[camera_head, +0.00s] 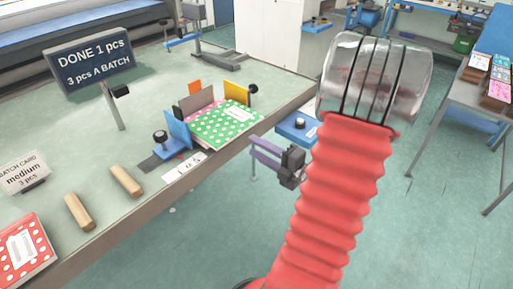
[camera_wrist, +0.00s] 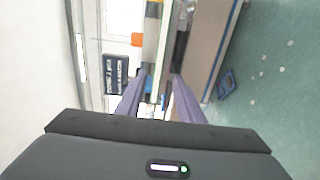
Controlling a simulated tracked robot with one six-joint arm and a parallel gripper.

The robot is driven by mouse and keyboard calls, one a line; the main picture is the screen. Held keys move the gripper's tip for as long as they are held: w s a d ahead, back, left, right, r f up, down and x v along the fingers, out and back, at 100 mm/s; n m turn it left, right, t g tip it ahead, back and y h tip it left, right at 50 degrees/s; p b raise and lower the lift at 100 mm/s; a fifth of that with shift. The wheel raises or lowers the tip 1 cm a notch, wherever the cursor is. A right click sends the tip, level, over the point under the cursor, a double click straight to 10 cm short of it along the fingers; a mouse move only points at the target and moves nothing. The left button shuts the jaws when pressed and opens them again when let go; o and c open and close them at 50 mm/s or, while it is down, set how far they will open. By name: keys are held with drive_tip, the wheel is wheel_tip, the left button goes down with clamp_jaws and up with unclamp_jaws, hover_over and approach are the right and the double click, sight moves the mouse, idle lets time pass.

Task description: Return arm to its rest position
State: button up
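My gripper (camera_head: 252,148) hangs beside the front edge of the workbench, right of the stitching fixture. Its two purple fingers are apart with nothing seen held between them. The fingers also show in the wrist view (camera_wrist: 157,86), spread, with the bench edge and fixture beyond them. My red ribbed arm fills the middle right of the head view and hides part of the floor. A green dotted booklet (camera_head: 226,124) lies in the fixture between a blue plate (camera_head: 178,130) and a yellow plate (camera_head: 236,91), apart from my gripper.
The workbench (camera_head: 75,125) holds a sign (camera_head: 92,62) reading "DONE 1 pcs", a batch card (camera_head: 24,175), two wooden rods (camera_head: 127,181) and a red dotted booklet (camera_head: 22,250). A blue-topped object (camera_head: 298,127) stands behind my arm.

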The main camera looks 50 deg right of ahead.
drive_tip(key=shift+n, duration=0.3)
idle(0.5)
drive_tip(key=s+a+f+n+g+y, duration=0.35)
drive_tip(key=a+n+g, duration=0.5)
drive_tip(key=n, duration=0.85)
drive_tip(key=s+a+f+n+g+y, duration=0.2)
drive_tip(key=s+a+f+n+g, duration=0.3)
drive_tip(key=a+n, duration=0.9)
drive_tip(key=w+a+r+n+h, duration=0.1)
drive_tip(key=a+r+n+h, duration=0.2)
drive_tip(key=r+n, duration=0.5)
drive_tip(key=w+a+r+n+t+h, duration=0.1)
drive_tip(key=a+r+n+h, duration=0.2)
drive_tip(key=n, duration=1.1)
drive_tip(key=a+r, duration=0.3)
drive_tip(key=r, duration=0.2)
drive_tip(key=shift+w+a+r, duration=0.15)
drive_tip(key=shift+w+r, duration=0.05)
drive_tip(key=shift+r, duration=0.2)
